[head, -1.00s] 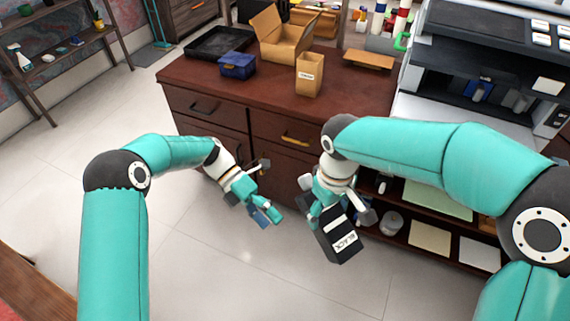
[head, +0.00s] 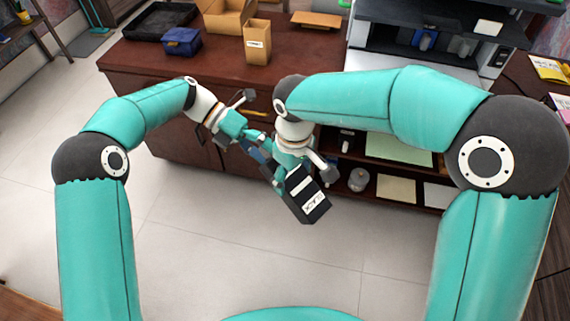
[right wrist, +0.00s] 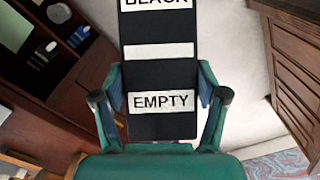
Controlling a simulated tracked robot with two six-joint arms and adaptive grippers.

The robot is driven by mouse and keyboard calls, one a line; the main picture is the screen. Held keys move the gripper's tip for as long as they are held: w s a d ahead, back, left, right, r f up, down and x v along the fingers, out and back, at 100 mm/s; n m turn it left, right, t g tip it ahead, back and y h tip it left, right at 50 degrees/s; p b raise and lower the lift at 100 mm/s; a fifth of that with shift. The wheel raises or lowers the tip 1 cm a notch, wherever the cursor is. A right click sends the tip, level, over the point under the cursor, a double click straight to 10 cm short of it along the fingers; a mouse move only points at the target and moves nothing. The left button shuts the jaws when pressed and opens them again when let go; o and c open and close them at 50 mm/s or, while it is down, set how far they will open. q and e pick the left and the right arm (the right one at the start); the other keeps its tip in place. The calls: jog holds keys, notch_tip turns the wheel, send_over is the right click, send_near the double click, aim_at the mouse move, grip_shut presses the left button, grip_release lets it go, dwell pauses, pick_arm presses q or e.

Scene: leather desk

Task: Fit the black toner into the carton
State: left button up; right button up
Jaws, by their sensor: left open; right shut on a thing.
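My right gripper (head: 290,168) is shut on a black toner (head: 306,192) and holds it tilted over the floor, in front of the desk. In the right wrist view the toner (right wrist: 160,70) lies between the two fingers, with white labels reading "EMPTY" and, partly cut off, "BLACK". My left gripper (head: 258,146) is open, close beside the toner's upper end; I cannot tell whether they touch. A tall narrow carton (head: 257,45) with a white label stands on the desk. A larger open cardboard box (head: 222,22) with raised flaps stands behind it, partly cut off.
The dark red desk (head: 140,62) also bears a blue box (head: 181,42), a black tray (head: 150,22) and a flat brown piece (head: 315,20). A printer (head: 440,40) stands to the right, above shelves with paper (head: 398,150). The floor in front is clear.

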pick_arm(q)
jog(key=x, duration=0.5)
jog(key=shift+s+d+f, duration=0.3)
jog(key=shift+f, duration=0.1)
pick_arm(e)
jog(key=shift+w+a+r, duration=0.15)
jog(key=shift+a+r, duration=0.05)
jog(key=shift+r, duration=0.05)
pick_arm(q)
jog(key=c, duration=1.4)
jog(key=shift+r, duration=0.1)
jog(key=c, duration=0.3)
pick_arm(e)
jog(key=o, duration=1.4)
pick_arm(q)
grip_shut()
pick_arm(e)
jog(key=shift+o, duration=1.2)
jog(key=shift+d+f, duration=0.1)
pick_arm(q)
jog(key=shift+w+r, duration=0.1)
pick_arm(e)
jog(key=shift+f, duration=0.1)
